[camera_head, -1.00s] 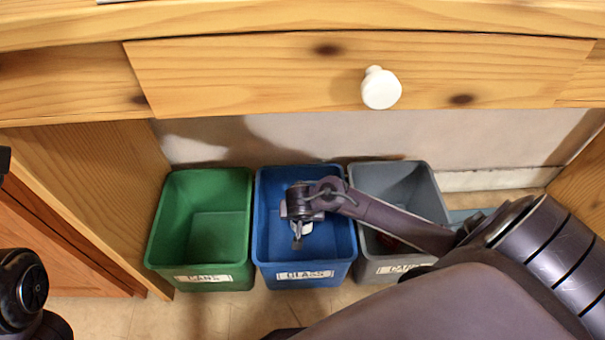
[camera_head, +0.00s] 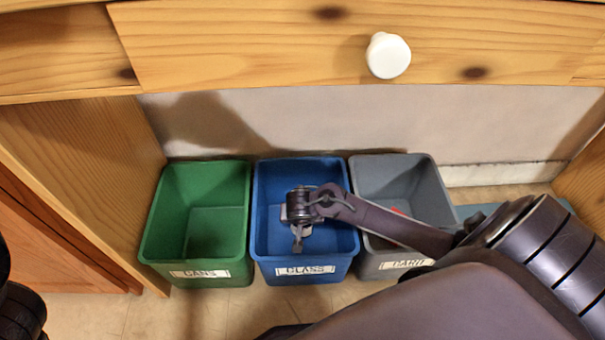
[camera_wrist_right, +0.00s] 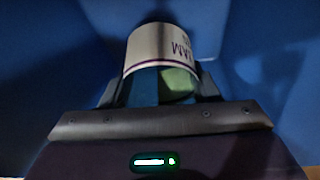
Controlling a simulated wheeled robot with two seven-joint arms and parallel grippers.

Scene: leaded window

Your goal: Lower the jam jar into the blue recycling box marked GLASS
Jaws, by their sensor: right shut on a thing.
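The blue box marked GLASS (camera_head: 305,270) stands on the floor between two other boxes. My right gripper (camera_head: 298,240) points down inside its opening, seen from above. In the right wrist view the jam jar (camera_wrist_right: 165,48), with a white label with dark lettering, is between the fingers of my right gripper (camera_wrist_right: 163,85), which is shut on it. Blue walls surround the jar there. The jar's lower end and its distance from the box floor are hidden. In the head view my gripper and wrist mostly hide the jar. My left gripper is out of view.
A green box marked CANS (camera_head: 205,265) stands to the left, close to the blue one. A grey box (camera_head: 400,175) stands to the right, under my right forearm, with something red inside. A wooden drawer with a white knob (camera_head: 388,55) overhangs behind. A wooden side panel (camera_head: 90,150) stands at left.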

